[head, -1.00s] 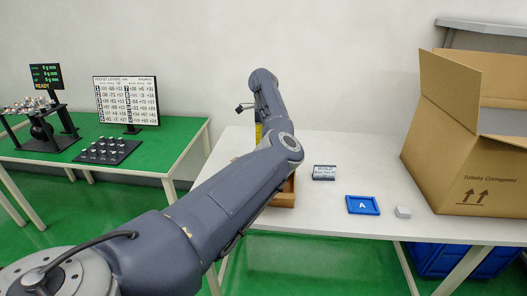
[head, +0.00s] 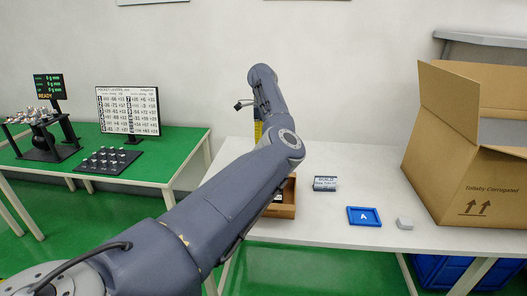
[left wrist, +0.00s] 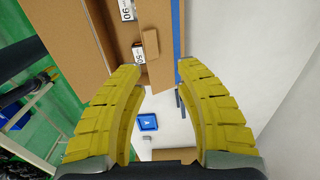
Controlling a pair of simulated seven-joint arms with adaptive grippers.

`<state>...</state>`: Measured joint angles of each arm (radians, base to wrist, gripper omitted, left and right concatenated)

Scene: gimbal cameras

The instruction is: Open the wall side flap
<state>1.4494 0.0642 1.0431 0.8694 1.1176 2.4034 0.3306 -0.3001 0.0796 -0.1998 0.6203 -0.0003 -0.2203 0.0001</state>
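A brown box (head: 286,207) with small items in it stands on the white table, mostly hidden behind my left arm in the head view. In the left wrist view, a wide brown panel (left wrist: 62,28) and a smaller brown piece (left wrist: 151,46) show by its opening; I cannot tell for certain which is the wall side flap. My left gripper (left wrist: 170,75) has its two yellow fingers spread apart with nothing between them, close over the box. In the head view only a bit of yellow shows behind the arm. My right gripper is in neither view.
A large open cardboard box (head: 455,170) stands at the table's right. A blue tray marked A (head: 364,216), a white block (head: 405,223) and a small labelled block (head: 325,184) lie between. The wall runs behind the table. A green table (head: 150,160) stands at left.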

